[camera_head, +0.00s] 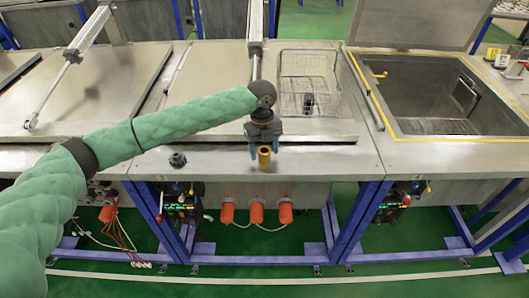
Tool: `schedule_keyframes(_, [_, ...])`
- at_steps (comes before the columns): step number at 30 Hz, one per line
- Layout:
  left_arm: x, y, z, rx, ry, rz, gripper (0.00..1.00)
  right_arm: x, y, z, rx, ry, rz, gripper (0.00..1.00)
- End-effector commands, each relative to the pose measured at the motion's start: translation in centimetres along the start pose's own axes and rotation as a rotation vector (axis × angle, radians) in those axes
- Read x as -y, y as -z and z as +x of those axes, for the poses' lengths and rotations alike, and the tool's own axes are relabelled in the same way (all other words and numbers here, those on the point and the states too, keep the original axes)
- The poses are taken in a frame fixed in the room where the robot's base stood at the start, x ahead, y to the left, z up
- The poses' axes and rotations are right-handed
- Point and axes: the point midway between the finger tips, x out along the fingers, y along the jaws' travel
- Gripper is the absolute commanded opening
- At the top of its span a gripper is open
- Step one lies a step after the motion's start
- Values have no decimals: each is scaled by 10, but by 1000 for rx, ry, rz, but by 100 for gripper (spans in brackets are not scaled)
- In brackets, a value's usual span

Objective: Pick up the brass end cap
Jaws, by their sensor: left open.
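The brass end cap (264,158) is a small yellow-gold cylinder upright near the front edge of the steel worktop, in the middle of the view. My left gripper (263,146) is right above it, pointing down, with its dark fingers open and spread to either side near the cap's top. I cannot tell whether the fingers touch the cap. The gripper hides the top of the cap. My right gripper is not in view.
A dark knob-like part (178,160) sits on the worktop to the left. A wire basket (309,82) stands behind on the right. An open steel tank (432,95) is at the right. Pneumatic cylinders rise behind the gripper. The worktop's front edge is close to the cap.

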Motion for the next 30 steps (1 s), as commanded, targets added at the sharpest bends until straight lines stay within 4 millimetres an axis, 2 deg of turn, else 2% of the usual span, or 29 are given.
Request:
schedule_keyframes(6, [0, 0, 11, 1, 0, 0, 61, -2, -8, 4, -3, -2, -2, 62])
schedule_keyframes(13, [0, 0, 12, 1, 0, 1, 61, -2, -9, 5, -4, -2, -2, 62])
schedule_keyframes(22, [0, 0, 12, 1, 0, 0, 3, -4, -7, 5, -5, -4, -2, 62])
schedule_keyframes(30, [0, 0, 11, 1, 0, 1, 3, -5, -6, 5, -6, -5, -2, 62])
